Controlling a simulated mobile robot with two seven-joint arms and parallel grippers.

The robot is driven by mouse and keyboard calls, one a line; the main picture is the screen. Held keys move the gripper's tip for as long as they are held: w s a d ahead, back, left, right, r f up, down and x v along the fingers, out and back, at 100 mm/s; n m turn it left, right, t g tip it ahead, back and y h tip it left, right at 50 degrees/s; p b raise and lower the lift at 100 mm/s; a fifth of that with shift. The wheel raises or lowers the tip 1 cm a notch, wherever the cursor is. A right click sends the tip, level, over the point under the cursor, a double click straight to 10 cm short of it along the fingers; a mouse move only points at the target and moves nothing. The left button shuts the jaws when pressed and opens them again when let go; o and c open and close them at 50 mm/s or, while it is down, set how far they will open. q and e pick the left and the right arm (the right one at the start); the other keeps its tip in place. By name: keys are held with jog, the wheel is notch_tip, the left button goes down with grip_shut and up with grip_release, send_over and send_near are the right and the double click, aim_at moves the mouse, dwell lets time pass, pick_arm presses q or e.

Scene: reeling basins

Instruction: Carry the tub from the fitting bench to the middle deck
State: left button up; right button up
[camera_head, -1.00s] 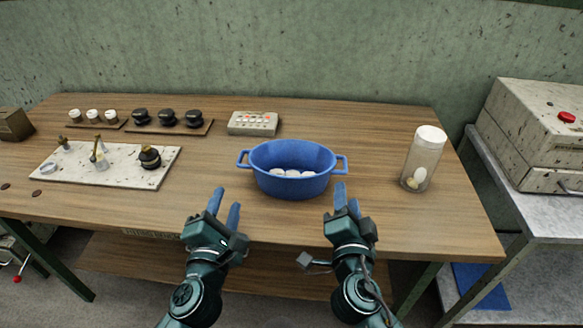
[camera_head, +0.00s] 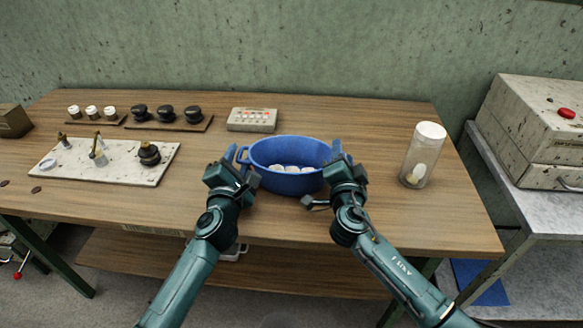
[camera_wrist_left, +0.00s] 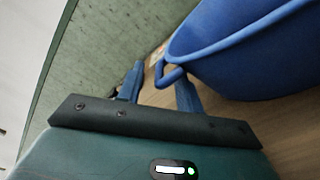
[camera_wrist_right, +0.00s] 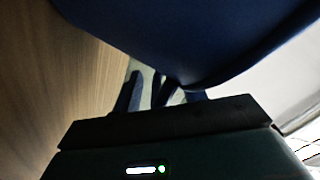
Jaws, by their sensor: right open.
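The blue oval tub (camera_head: 285,182) stands on the wooden bench (camera_head: 330,225) with several white pieces in it. My left gripper (camera_head: 236,160) is at the tub's left handle. In the left wrist view the fingers of this gripper (camera_wrist_left: 160,88) are spread, with the handle (camera_wrist_left: 170,77) between them and a gap on one side. My right gripper (camera_head: 341,154) is at the right end of the tub and hides that handle in the head view. In the right wrist view its fingers (camera_wrist_right: 158,92) are apart around the dark handle. Which surface is the middle deck is unclear.
A clear jar (camera_head: 422,156) with a white lid stands right of the tub. A button box (camera_head: 252,119) is behind it. A pale board (camera_head: 110,160) with fittings lies left. A grey side table (camera_head: 500,170) carries a speckled machine (camera_head: 530,125).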

pick_arm(q)
jog(key=shift+w, duration=0.3)
pick_arm(e)
jog(key=shift+w, duration=0.3)
pick_arm(q)
jog(key=shift+c, duration=0.4)
pick_arm(e)
jog(key=shift+c, duration=0.3)
pick_arm(q)
grip_shut()
pick_arm(e)
jog(key=c, duration=0.7)
pick_arm(q)
jog(key=shift+d, duration=0.1)
pick_arm(e)
jog(key=shift+s, duration=0.1)
grip_shut()
pick_arm(q)
jog(key=shift+r, duration=0.1)
pick_arm(e)
jog(key=shift+a, duration=0.1)
